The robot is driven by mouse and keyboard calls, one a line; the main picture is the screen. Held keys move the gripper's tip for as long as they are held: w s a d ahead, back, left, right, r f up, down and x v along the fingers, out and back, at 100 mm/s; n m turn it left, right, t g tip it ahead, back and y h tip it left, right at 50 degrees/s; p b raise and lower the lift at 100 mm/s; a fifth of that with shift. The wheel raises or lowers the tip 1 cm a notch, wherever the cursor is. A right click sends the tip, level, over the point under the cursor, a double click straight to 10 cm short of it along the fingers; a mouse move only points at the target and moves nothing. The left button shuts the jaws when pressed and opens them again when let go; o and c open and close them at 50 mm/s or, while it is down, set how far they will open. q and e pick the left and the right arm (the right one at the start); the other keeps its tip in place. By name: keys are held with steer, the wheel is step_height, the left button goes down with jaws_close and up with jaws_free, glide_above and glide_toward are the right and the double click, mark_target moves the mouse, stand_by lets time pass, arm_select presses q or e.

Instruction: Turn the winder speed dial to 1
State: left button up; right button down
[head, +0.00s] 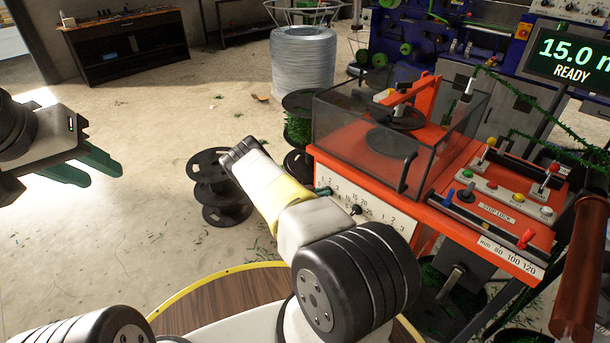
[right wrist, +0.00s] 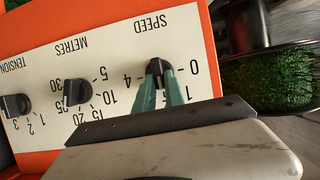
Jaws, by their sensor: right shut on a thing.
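The winder speed dial (right wrist: 156,66) is a black knob under the upside-down SPEED label in the right wrist view. The marks 0, 1 and 4 show around it; the marks between are hidden. My right gripper (right wrist: 160,82) is shut on the dial, with one green finger on each side. The dial's exact setting is hard to read. In the head view my right gripper (head: 324,191) reaches the left part of the white panel, and my arm hides some of it. My left gripper (head: 105,173) is open and empty over the floor at the left.
The metres dial (right wrist: 76,92) and tension dial (right wrist: 15,105) sit beside the speed dial. The orange winder (head: 440,200) carries a clear guard box (head: 340,125) and a lever panel (head: 497,211). A black spool (head: 215,185) stands on the floor. A display (head: 570,58) reads READY.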

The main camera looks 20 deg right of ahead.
steer(key=shift+w, duration=0.1)
steer(key=shift+w+a+f+n+g+h, duration=0.15)
steer(key=shift+n+g+h, duration=0.3)
steer(key=shift+n, duration=0.5)
steer(key=shift+w+n+g+h, duration=0.15)
steer(key=shift+n+g+h, duration=0.15)
steer(key=shift+n+g, duration=0.55)
steer(key=shift+w+a+f+n+g+h, duration=0.15)
steer(key=shift+n+g+h, duration=0.25)
steer(key=shift+n, duration=0.7)
steer(key=c, duration=1.4)
jaws_free()
steer(key=shift+c, duration=0.2)
